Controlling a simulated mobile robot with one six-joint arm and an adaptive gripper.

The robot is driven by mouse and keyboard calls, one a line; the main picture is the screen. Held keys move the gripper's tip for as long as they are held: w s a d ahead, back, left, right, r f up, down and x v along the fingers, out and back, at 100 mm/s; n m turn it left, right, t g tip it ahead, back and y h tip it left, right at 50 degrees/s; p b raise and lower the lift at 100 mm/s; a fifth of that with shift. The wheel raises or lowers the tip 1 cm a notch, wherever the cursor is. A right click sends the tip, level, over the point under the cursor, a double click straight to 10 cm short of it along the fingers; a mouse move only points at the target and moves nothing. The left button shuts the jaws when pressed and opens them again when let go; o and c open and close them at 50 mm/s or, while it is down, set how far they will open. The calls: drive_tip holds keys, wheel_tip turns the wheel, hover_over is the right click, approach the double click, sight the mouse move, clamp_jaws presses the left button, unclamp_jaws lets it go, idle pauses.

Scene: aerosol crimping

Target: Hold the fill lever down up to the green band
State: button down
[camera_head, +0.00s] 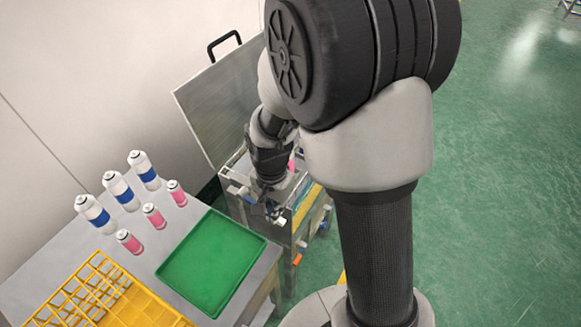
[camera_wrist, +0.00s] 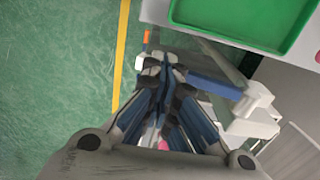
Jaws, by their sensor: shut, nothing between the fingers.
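My gripper (camera_head: 270,208) is shut and empty, pointing down over the front of the crimping machine (camera_head: 306,226). In the wrist view its closed fingertips (camera_wrist: 161,64) are beside a blue bar (camera_wrist: 214,86) with a white block (camera_wrist: 257,101) at its right end. A small white part (camera_wrist: 140,61) and an orange tip (camera_wrist: 147,37) lie just beyond the fingertips. I cannot tell which of these parts is the fill lever, or whether the fingers touch it. I cannot make out the green band. The gripper and arm hide much of the machine.
A green tray (camera_head: 211,262) lies on the table left of the machine. Several blue-banded white cans (camera_head: 119,190) and pink cans (camera_head: 154,216) stand behind it. A yellow rack (camera_head: 134,305) is at the front left. The machine's grey lid (camera_head: 215,100) stands raised. Green floor is clear at right.

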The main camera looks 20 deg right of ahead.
drive_tip(key=shift+r, duration=0.1)
drive_tip(key=shift+s+r+p, duration=0.2)
drive_tip(key=shift+r+p, duration=0.8)
drive_tip(key=shift+r, duration=0.1)
drive_tip(key=shift+f, duration=0.15)
idle(2.4)
wheel_tip(320, 180, up, 9)
drive_tip(key=p, duration=0.7)
